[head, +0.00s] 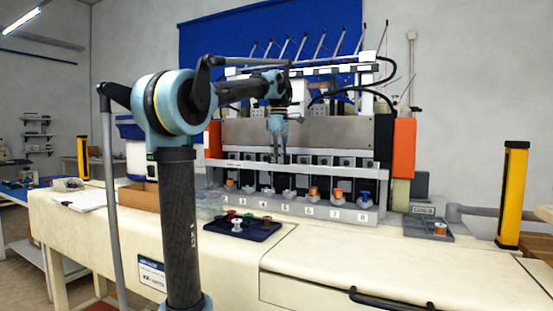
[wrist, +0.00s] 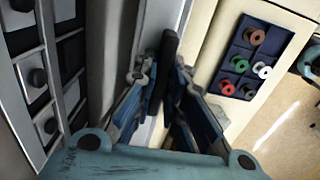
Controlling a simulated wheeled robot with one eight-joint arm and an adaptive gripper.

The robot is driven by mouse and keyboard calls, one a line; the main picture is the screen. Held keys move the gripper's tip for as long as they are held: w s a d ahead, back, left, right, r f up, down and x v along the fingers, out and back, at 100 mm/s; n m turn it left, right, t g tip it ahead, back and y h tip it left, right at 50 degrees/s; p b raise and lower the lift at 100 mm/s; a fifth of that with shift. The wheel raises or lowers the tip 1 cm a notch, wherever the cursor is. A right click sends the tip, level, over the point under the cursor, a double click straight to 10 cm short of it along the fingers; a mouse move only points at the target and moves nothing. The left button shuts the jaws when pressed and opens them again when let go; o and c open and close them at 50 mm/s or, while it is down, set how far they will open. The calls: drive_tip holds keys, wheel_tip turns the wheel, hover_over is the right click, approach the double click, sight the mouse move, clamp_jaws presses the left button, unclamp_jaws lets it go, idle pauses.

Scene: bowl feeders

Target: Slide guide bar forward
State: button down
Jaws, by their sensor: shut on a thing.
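The guide bar (head: 335,170) is a long pale bar running level across the front of the bowl feeder machine. My gripper (head: 279,158) reaches down from above to the bar, left of its middle. In the wrist view my gripper (wrist: 163,78) is closed around a dark upright piece, the bar's handle (wrist: 167,50), which stands between the two blue-grey fingers. The pale bar (wrist: 148,30) runs behind the handle. The exact contact of the fingertips is partly hidden by the fingers.
A dark tray (head: 262,235) with several coloured spools lies on the table in front; it also shows in the wrist view (wrist: 272,28). Numbered spool stations (head: 335,209) line the machine's base. A grey box (head: 428,224) and a yellow post (head: 511,195) stand right.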

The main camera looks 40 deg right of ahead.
drive_tip(key=shift+s+a, duration=0.35)
drive_tip(key=shift+a, duration=0.35)
drive_tip(key=c, duration=1.6)
unclamp_jaws()
drive_tip(key=shift+a, duration=0.1)
drive_tip(key=shift+c, duration=0.2)
wheel_tip(320, 180, up, 12)
